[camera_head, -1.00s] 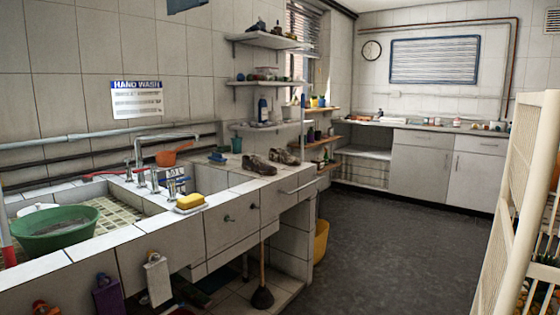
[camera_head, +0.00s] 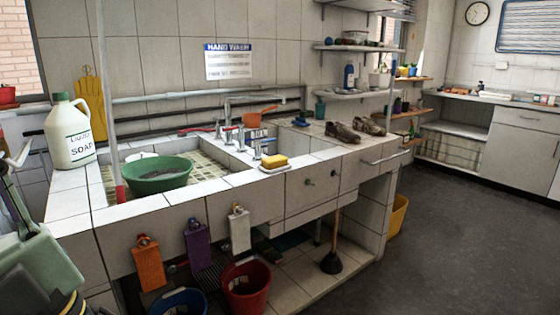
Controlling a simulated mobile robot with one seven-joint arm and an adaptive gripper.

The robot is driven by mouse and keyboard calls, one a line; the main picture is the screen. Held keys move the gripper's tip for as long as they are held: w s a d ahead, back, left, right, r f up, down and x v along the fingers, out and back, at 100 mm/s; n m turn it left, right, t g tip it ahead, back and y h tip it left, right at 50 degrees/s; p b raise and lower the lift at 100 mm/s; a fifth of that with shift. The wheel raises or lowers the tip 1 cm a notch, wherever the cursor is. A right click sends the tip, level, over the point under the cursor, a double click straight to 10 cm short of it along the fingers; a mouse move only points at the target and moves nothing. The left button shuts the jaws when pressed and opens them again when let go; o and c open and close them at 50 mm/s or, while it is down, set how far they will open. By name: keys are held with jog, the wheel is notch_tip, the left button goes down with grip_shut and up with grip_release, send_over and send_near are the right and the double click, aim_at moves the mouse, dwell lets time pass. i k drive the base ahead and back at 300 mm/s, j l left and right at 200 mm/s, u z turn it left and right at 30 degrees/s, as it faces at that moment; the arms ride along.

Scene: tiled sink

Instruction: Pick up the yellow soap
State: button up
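The yellow soap (camera_head: 274,161) is a small block with a darker orange-brown side. It lies on a small white dish (camera_head: 277,169) at the front edge of the tiled sink counter, right of the sink basin and near the taps. Nothing touches the soap from above. My gripper is not in view, so its state and its distance from the soap do not show.
A green bowl (camera_head: 158,173) sits in the sink. A white liquid soap jug (camera_head: 69,135) stands at the left. Shoes (camera_head: 343,132) are on the counter right of the soap. Buckets (camera_head: 246,286) and a plunger (camera_head: 331,262) stand below. Dark floor is open at right.

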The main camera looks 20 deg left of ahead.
aim_at(278, 161)
jog(key=z, duration=0.3)
jog(key=i+j+z, duration=0.15)
jog(key=z, duration=0.15)
jog(key=i+j+z, duration=0.1)
jog(key=j+z, duration=0.2)
jog(key=i+j+z, duration=0.1)
jog(key=j+z, duration=0.25)
jog(key=i+j+z, duration=0.1)
jog(key=j, duration=0.55)
jog(key=i+j, duration=0.15)
jog(key=j, duration=0.55)
jog(key=i+j+z, duration=0.15)
jog(key=j, duration=0.55)
